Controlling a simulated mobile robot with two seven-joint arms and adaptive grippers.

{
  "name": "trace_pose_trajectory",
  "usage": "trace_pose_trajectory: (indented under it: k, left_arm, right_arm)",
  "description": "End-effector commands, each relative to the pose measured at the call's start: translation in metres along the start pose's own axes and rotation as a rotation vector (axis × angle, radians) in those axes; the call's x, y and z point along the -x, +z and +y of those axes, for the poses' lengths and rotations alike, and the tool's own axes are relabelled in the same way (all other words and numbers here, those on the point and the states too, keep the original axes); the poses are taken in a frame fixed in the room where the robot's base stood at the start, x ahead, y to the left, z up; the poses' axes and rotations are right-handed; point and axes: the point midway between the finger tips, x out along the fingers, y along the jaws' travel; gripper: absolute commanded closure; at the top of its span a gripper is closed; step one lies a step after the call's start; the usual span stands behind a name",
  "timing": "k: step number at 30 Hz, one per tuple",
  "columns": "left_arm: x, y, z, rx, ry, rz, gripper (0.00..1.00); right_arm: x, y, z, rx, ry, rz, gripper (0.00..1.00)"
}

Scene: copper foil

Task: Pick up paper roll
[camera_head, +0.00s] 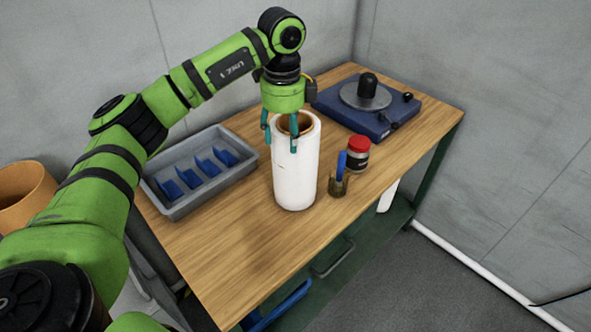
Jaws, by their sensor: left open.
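A white paper roll (295,175) stands upright on the wooden table, with a brown core showing at its top. My left gripper (281,140) is over the top of the roll, pointing down, with its teal fingers apart. One finger shows at the left of the roll's top rim and the other at the right, in front of the core opening. I cannot tell whether either finger touches the roll or reaches inside the core. My right gripper is not in view.
A grey tray (179,205) with blue pieces lies left of the roll. A blue device (400,112) with a round plate stands at the back right. A red-lidded jar (357,155) and a small cup (339,184) stand right of the roll. The table's front (235,265) is clear.

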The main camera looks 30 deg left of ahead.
Motion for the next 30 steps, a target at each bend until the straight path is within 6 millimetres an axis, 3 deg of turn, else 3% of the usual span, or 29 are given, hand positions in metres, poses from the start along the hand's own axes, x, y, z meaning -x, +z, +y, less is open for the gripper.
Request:
trace_pose_trajectory:
  k: [12, 17, 24, 25, 29, 30]
  left_arm:
    - [-0.046, 0.005, 0.004, 0.001, 0.006, -0.001, 0.45]
    - [-0.066, 0.004, 0.002, 0.0, 0.003, -0.001, 0.45]
    - [-0.069, 0.004, 0.002, -0.001, 0.0, -0.001, 0.45]
    - [-0.069, 0.004, 0.002, -0.001, 0.0, -0.001, 0.49]
    - [-0.069, 0.004, 0.002, 0.0, 0.0, -0.001, 1.0]
    - [-0.069, 0.004, 0.002, 0.0, 0.0, -0.001, 1.0]
  right_arm:
    - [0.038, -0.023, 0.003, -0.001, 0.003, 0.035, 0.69]
    - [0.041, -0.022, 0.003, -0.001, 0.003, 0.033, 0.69]
    - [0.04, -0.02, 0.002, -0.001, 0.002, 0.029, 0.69]
    - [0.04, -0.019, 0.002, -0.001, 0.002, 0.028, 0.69]
    - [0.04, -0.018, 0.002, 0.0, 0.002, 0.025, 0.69]
    - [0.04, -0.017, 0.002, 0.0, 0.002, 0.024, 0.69]
